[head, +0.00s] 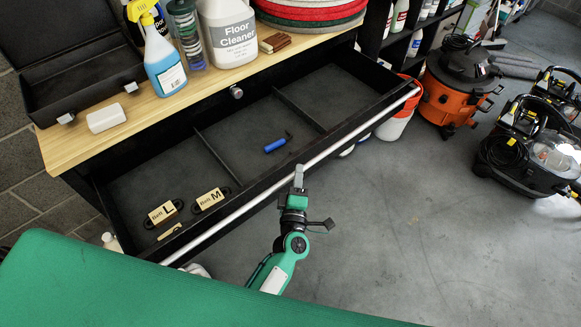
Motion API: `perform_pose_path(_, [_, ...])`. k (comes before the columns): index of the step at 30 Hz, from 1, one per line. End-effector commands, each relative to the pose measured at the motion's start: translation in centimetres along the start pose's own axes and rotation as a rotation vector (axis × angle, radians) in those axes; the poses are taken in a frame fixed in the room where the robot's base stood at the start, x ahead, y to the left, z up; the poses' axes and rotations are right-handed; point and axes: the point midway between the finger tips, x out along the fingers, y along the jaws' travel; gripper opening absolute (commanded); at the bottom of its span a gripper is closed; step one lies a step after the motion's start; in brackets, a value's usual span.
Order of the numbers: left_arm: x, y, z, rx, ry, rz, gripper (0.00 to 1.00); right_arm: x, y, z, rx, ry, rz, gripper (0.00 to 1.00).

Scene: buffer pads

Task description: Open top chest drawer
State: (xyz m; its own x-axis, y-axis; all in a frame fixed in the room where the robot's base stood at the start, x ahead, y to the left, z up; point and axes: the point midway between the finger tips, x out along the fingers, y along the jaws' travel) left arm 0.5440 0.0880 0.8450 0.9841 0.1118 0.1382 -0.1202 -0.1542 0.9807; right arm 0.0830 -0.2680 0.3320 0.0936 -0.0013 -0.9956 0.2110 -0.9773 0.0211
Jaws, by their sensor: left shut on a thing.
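The top drawer (235,150) of the black chest is pulled well out, and its dividers and inside floor show. A long silver bar handle (350,136) runs along its front edge. My left gripper (299,178) is at the middle of this bar, shut on the handle, with its arm below in front of the drawer. The exact finger contact is small and partly hidden. My right gripper is not in view.
A wooden top (75,148) above holds bottles, pads and an open black case. An orange vacuum (455,85) stands right; grey floor (400,220) is clear in front.

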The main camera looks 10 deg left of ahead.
Motion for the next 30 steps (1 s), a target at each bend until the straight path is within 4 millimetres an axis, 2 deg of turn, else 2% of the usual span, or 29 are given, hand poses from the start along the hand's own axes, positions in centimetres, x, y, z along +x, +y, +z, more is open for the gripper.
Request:
perform_pose_path(13, [-0.3, 0.0, 0.3, 0.000, -0.001, -0.002, 0.00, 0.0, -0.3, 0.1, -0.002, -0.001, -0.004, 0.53])
perform_pose_path(14, [-0.3, 0.0, 0.3, 0.000, -0.001, -0.002, 0.17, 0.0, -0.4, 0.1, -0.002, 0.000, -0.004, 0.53])
perform_pose_path(15, [-0.3, 0.0, 0.3, 0.000, -0.001, -0.002, 0.24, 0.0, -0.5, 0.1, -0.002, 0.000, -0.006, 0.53])
perform_pose_path(25, [-0.5, 0.0, 0.3, 0.000, 0.000, -0.001, 0.24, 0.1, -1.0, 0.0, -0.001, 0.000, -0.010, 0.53])
perform_pose_path(30, [-2.1, -0.2, 0.3, 0.000, -0.001, -0.003, 0.24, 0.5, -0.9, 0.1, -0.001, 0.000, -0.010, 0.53])
